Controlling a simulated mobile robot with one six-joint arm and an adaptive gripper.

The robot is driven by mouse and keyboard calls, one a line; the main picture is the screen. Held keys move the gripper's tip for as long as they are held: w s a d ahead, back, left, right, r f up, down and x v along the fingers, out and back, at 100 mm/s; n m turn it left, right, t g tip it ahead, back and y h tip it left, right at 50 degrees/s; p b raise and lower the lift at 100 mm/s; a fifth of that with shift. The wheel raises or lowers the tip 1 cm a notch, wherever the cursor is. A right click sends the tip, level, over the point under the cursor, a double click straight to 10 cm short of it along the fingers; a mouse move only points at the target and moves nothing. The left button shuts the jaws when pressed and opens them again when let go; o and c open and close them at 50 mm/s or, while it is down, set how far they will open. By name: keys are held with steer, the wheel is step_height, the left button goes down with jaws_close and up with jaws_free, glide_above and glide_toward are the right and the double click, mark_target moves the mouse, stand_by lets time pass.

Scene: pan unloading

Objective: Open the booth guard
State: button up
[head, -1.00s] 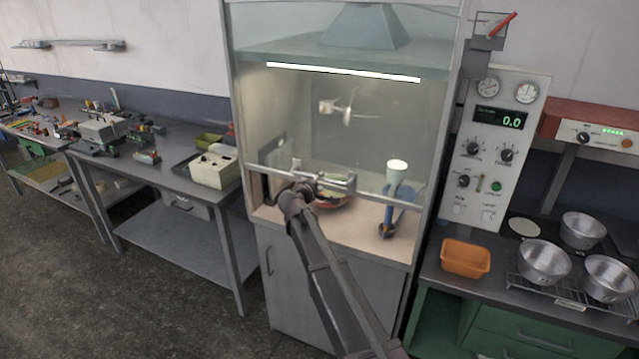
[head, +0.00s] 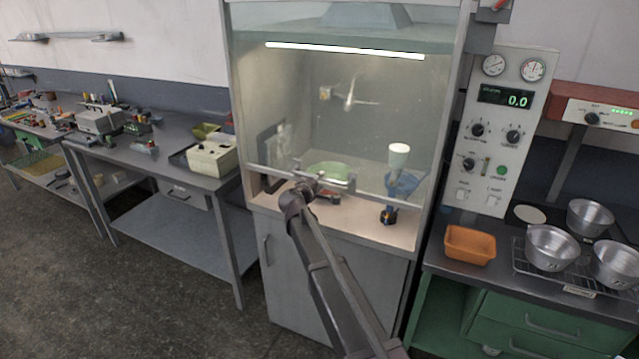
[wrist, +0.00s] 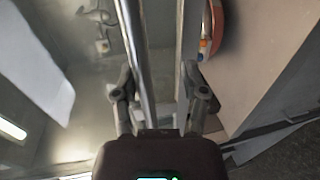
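The booth guard is a clear pane with a metal handle bar (head: 375,193) along its lower edge, across the booth front. A gap is visible between the bar and the booth floor. My gripper (head: 318,184) is at the left half of the bar in the head view. In the wrist view, its two fingers (wrist: 160,85) are apart, and the bar (wrist: 140,45) runs between them, nearer the left finger. I cannot tell whether either finger touches it.
Inside the booth are a green round pan (head: 328,170) and a blue stand with a white cup (head: 399,153). An instrument panel (head: 500,140) stands on the right. An orange tray (head: 469,245) and metal pans (head: 550,248) sit on the right bench. Floor on the left is clear.

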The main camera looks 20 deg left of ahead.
steer(key=shift+s, duration=0.1)
stand_by(0.3)
steer(key=p+v, duration=0.3)
steer(key=v, duration=1.2)
steer(key=shift+s+a, duration=0.2)
steer(key=shift+s, duration=0.15)
stand_by(1.6)
steer(key=shift+d, duration=0.15)
stand_by(0.3)
steer(key=d+f+m+g+h, duration=0.1)
steer(key=d+f+m+g, duration=0.2)
steer(key=d, duration=0.8)
steer(key=d+f+m+g+h, duration=0.2)
steer(key=d+f+m, duration=0.1)
steer(key=d, duration=0.7)
steer(key=d+f+m+g+h, duration=0.1)
steer(key=d+f+m+g, duration=0.2)
steer(key=d, duration=0.8)
steer(key=s+d+f+m+g+y, duration=0.2)
steer(key=s+d+f+m+g, duration=0.1)
steer(key=s+d, duration=0.4)
steer(key=s+d+f+m+g+y, duration=0.2)
steer(key=s+d, duration=0.6)
steer(key=d, duration=0.4)
steer(key=m+g+y, duration=0.1)
steer(key=m+g, duration=0.1)
steer(key=m, duration=0.1)
steer(key=shift+s+d+f+g, duration=0.15)
steer(key=shift+d+f+g, duration=0.15)
steer(key=shift+d+f, duration=0.1)
